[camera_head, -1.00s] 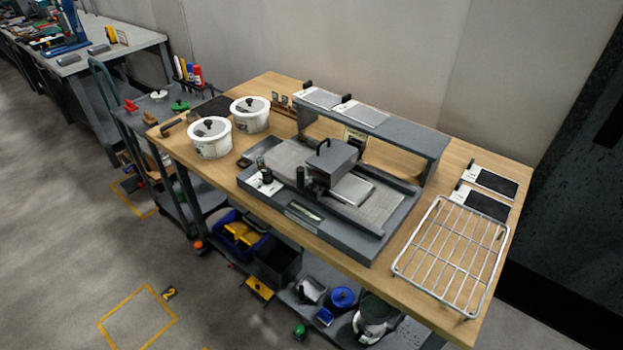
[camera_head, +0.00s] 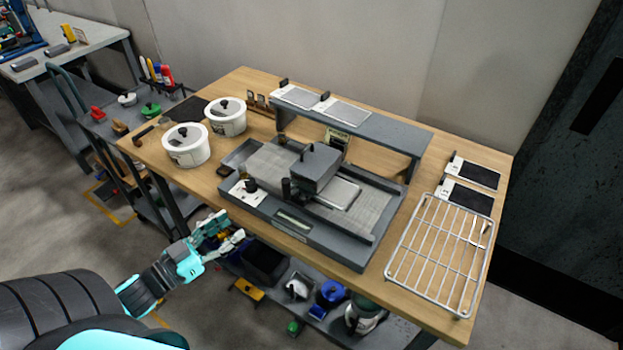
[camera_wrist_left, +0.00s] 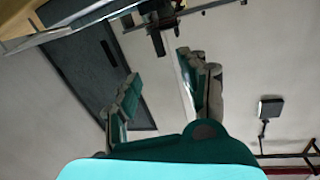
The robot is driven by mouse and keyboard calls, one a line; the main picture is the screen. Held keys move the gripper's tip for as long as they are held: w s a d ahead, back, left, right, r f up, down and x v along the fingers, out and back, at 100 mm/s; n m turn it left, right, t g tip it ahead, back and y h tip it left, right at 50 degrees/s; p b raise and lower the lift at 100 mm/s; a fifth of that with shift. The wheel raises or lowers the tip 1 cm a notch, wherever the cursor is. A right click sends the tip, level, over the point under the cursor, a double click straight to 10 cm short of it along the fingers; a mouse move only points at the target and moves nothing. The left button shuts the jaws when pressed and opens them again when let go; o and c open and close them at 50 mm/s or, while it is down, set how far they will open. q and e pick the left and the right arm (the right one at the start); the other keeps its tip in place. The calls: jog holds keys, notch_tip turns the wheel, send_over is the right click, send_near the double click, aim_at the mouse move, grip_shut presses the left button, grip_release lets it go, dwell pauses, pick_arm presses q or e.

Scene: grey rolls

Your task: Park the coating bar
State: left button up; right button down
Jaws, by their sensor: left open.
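The coating machine (camera_head: 352,251) stands in the middle of the wooden bench, a grey base with a flat bed. A grey block-shaped carriage (camera_head: 312,166), which may be the coating bar, sits across its bed with a black knob on top. My left gripper (camera_head: 228,227) is open and empty, in front of the bench's front edge and left of the machine, apart from both. In the left wrist view its two green fingers (camera_wrist_left: 168,88) are spread with nothing between them. My right gripper is not in view.
Two white lidded tubs (camera_head: 188,146) stand at the bench's left. A grey shelf bridge (camera_head: 385,134) stands behind the machine. A wire rack (camera_head: 440,255) lies at the right, with two dark panels (camera_head: 466,197) behind it. A cart (camera_head: 95,125) stands left of the bench.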

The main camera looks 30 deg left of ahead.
aim_at(283, 191)
pick_arm(q)
jog(key=p+x, duration=0.1)
jog(key=x, duration=0.4)
jog(key=p+x, duration=0.1)
jog(key=x, duration=0.5)
jog(key=p+x, duration=0.1)
jog(key=x, duration=0.5)
jog(key=shift+w+d+r, duration=0.15)
jog(key=shift+d+r, duration=0.1)
jog(key=shift+d, duration=0.1)
jog(key=shift+c, duration=0.4)
grip_shut()
jog(key=shift+w+d+f, duration=0.1)
jog(key=shift+w+f, duration=0.05)
jog(key=shift+f, duration=0.1)
